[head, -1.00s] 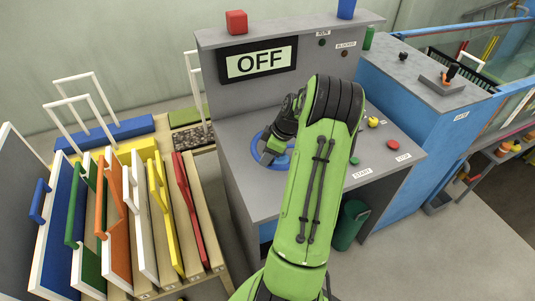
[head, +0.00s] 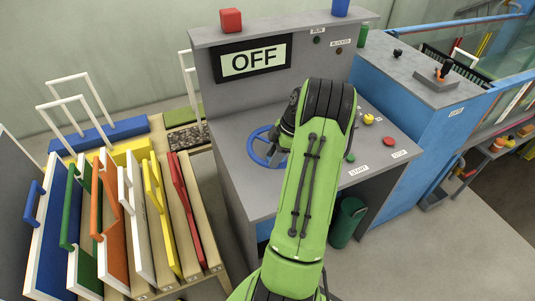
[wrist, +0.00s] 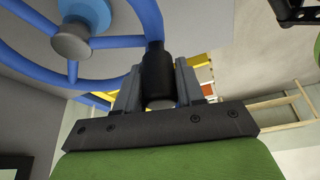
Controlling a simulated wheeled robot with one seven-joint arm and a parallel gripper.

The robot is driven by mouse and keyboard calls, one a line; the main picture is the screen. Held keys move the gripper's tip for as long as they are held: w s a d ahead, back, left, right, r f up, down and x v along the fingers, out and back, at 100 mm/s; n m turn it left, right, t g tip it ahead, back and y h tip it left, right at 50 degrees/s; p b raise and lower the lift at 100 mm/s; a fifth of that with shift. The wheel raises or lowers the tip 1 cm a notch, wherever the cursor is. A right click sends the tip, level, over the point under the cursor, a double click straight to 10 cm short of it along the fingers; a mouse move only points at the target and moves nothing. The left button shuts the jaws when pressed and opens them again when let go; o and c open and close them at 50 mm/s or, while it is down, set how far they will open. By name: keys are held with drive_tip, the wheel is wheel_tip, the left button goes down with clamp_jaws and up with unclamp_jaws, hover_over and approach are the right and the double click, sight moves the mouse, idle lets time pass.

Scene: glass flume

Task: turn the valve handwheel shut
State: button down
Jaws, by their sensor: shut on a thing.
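The blue valve handwheel (head: 250,150) lies on the grey console top, left of my green arm; my arm hides its right part. In the wrist view the wheel's blue rim and spokes fill the upper left around a round blue-grey hub (wrist: 72,41). A black handle knob (wrist: 158,66) stands at the rim. My gripper (wrist: 158,84) is shut on this knob, with one grey finger on each side.
The console display (head: 252,58) reads OFF. A red cube (head: 231,20) sits on the console's top ledge. Yellow (head: 368,119) and red (head: 389,141) buttons lie right of my arm. A rack of coloured panels (head: 108,220) stands close on the left.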

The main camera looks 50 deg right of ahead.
drive_tip(key=s+d+n, duration=0.1)
drive_tip(key=s+d+n+g, duration=0.1)
drive_tip(key=n, duration=0.1)
drive_tip(key=shift+s+r+n+y+p, duration=0.1)
drive_tip(key=shift+s+n+y+p, duration=0.1)
drive_tip(key=shift+n+y+p, duration=0.15)
drive_tip(key=shift+s+d, duration=0.45)
drive_tip(key=shift+d, duration=0.15)
drive_tip(key=c, duration=0.8)
unclamp_jaws()
drive_tip(key=p+v, duration=0.6)
drive_tip(key=v, duration=0.9)
drive_tip(key=shift+d+r, duration=0.15)
drive_tip(key=shift+r, duration=0.15)
